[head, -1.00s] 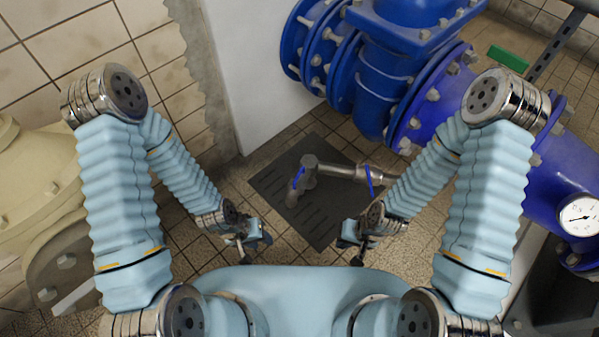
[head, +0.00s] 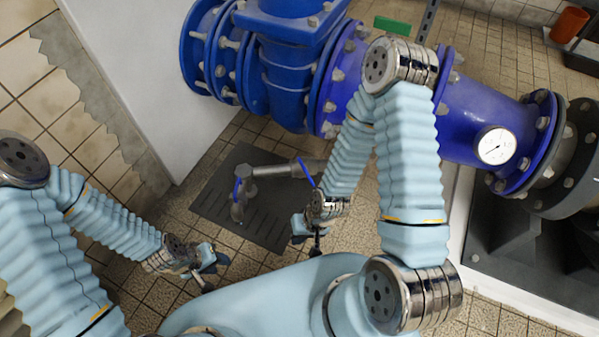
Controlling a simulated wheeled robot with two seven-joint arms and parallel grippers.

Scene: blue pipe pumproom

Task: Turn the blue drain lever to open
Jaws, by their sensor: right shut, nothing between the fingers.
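A grey drain pipe (head: 285,170) runs out over a dark floor grate and bends down at its left end. Two slim blue levers are on it: one at the down-turned outlet (head: 237,188), and one further right along the pipe (head: 306,173). I cannot tell which is the drain lever. My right gripper (head: 310,244) is shut and empty, in front of the pipe and below the right-hand lever in the picture, apart from both levers. My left gripper (head: 213,273) is lower left of the grate, away from the levers; its finger opening is unclear.
The dark slotted grate (head: 215,205) lies on the tiled floor. Large blue flanged pipework (head: 285,75) stands behind, with a round gauge (head: 495,146) at right. A white wall block (head: 150,75) is at left. A red-orange container (head: 569,24) sits far right.

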